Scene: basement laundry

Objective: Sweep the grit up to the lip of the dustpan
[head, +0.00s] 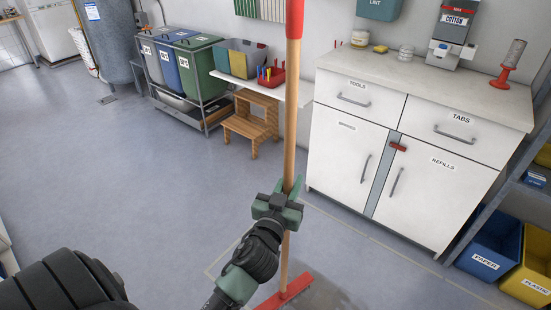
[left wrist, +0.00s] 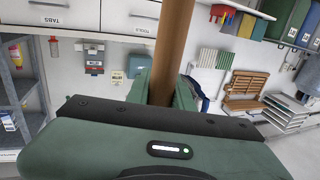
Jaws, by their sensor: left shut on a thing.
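A broom with a wooden handle (head: 292,110) stands nearly upright in the middle of the head view. Its red head (head: 287,292) is at the floor near the bottom edge, partly cut off. My left gripper (head: 284,205) is shut around the lower part of the handle. The left wrist view also shows the handle (left wrist: 172,50) between the green fingers. A darker grey patch (head: 325,296) lies on the floor just right of the broom head; I cannot tell whether it is grit. I cannot make out a dustpan. My right gripper is not in view.
A white cabinet (head: 345,150) stands at the right, with blue (head: 490,247) and yellow (head: 533,262) bins beside it. A wooden step stool (head: 252,122) and sorting bins (head: 205,62) line the back wall. The floor at left is clear.

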